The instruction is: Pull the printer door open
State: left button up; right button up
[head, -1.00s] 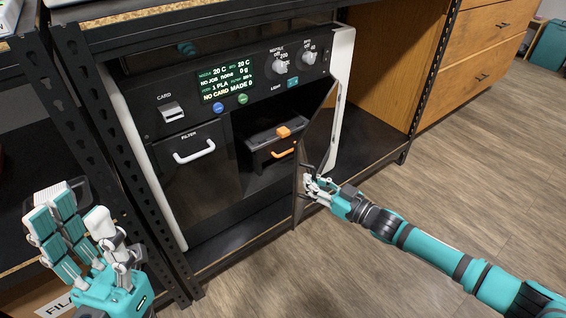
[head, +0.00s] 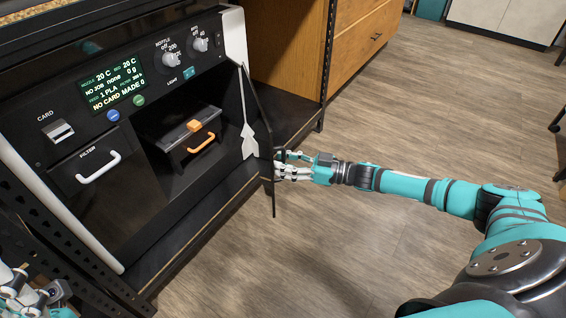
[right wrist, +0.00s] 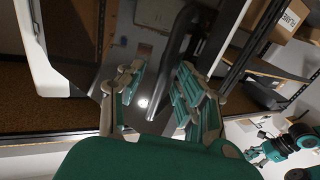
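The printer (head: 110,180) stands on a low shelf at left in the head view. Its dark door (head: 262,125) is swung outward, seen nearly edge-on, and the compartment behind it is exposed. My right gripper (head: 279,165) is at the door's outer edge. In the right wrist view its fingers (right wrist: 158,92) are spread, with a dark bar-like handle (right wrist: 178,55) between them, close to the right-hand fingers; firm contact cannot be told. The shiny door panel (right wrist: 115,35) lies beyond. My left gripper (head: 25,292) shows only partly at the lower left corner.
A dark box with an orange handle (head: 190,135) sits in the open compartment. The filter drawer (head: 92,172) is closed. A wooden drawer cabinet (head: 355,45) stands right of the shelf. The wood floor (head: 420,120) before the door is clear.

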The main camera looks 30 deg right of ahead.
jog(key=v, duration=1.2)
